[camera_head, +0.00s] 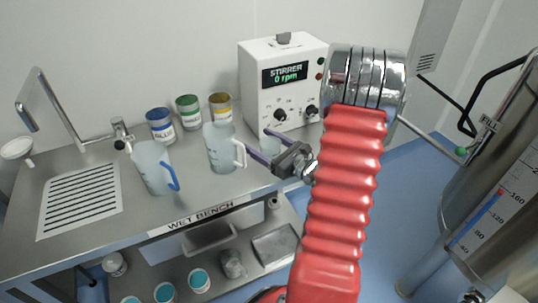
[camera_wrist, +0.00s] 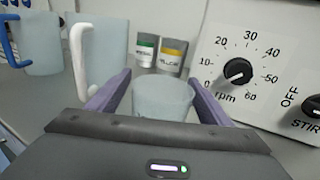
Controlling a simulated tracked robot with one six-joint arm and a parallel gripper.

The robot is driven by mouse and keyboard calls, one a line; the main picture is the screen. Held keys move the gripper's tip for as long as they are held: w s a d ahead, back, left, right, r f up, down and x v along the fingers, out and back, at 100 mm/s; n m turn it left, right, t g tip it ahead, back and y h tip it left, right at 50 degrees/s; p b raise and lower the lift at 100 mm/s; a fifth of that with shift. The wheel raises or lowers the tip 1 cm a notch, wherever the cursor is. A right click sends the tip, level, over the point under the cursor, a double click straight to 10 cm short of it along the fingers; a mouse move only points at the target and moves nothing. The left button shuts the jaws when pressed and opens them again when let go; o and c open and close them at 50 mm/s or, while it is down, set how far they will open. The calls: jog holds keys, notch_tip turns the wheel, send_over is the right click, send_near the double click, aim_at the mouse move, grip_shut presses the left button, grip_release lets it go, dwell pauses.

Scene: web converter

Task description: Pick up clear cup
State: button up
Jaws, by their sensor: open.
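The clear cup (camera_wrist: 163,97) is a small, pale, translucent cup without a visible handle. In the wrist view it stands upright on the bench between the two purple fingers of my gripper (camera_wrist: 160,92), which is open. I cannot tell whether either finger touches it. In the head view the cup (camera_head: 271,147) shows just beyond my gripper (camera_head: 259,146), in front of the stirrer, partly hidden by the gripper.
The white stirrer box (camera_head: 283,85) stands behind the cup, its display reading 0 rpm. A white-handled jug (camera_head: 221,148) and a blue-handled jug (camera_head: 152,167) stand to the left. Blue, green and yellow labelled jars (camera_head: 189,112) stand behind them. The bench front (camera_head: 150,232) is left clear.

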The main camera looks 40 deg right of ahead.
jog(key=c, duration=1.1)
jog(key=shift+r, duration=5)
jog(key=shift+s, duration=0.1)
